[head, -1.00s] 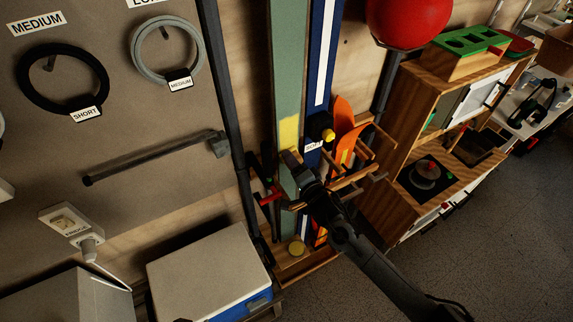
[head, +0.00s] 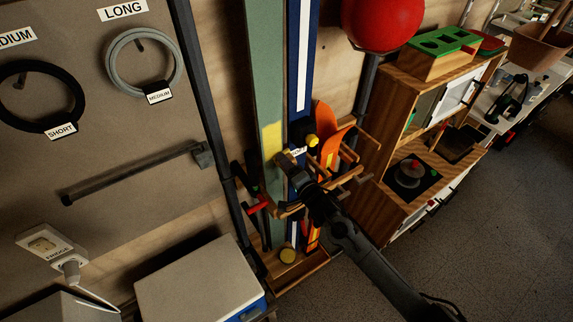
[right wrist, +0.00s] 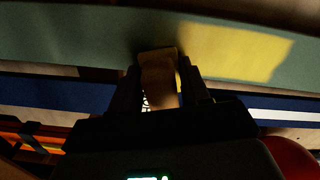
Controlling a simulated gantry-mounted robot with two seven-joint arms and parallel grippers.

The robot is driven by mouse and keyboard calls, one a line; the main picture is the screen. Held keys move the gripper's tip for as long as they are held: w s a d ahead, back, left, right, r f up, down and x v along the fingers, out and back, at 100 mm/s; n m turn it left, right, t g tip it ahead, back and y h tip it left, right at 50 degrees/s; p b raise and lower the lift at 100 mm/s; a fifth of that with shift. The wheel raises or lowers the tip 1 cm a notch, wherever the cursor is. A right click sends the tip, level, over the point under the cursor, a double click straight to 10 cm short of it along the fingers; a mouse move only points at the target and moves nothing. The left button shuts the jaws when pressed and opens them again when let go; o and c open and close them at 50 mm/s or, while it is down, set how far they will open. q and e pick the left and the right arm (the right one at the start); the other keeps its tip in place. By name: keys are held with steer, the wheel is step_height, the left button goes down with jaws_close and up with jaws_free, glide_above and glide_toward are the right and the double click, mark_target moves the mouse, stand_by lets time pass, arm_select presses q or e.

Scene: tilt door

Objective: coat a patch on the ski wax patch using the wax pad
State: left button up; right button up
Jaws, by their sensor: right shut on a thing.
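A tall green ski (head: 262,90) stands upright against the wall, with a yellow patch (head: 272,143) across part of its face. The patch also shows in the right wrist view (right wrist: 235,50), just right of my fingers. My right gripper (head: 286,160) is at the ski, just below the patch. It is shut on the wax pad, a tan block seen between the fingers in the right wrist view (right wrist: 159,75). The pad's far end overlaps the green face beside the patch; whether it touches is unclear. My left gripper is not in view.
A blue ski with a white stripe (head: 302,65) stands right of the green one. A wooden rack (head: 300,270) with pegs and orange items surrounds their lower part. A black post (head: 205,100) stands left, a red ball (head: 383,20) upper right, and a white-topped box (head: 195,285) lower left.

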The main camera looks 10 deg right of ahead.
mark_target(269, 163)
steer(key=shift+s+a+r+p, duration=0.1)
steer(key=shift+s+a+p, duration=0.2)
steer(key=shift+a, duration=0.35)
steer(key=shift+s+a+r+p, duration=0.15)
steer(key=shift+s+a, duration=0.2)
steer(key=shift+a, duration=0.25)
steer(key=shift+s+a+f, duration=0.1)
steer(key=shift+a+f, duration=0.05)
steer(key=shift+a, duration=0.1)
steer(key=shift+s+a, duration=0.15)
steer(key=a, duration=0.1)
steer(key=s+a, duration=0.1)
steer(key=shift+s+a+p, duration=0.15)
steer(key=shift+a+p, duration=0.15)
steer(key=shift+p, duration=0.1)
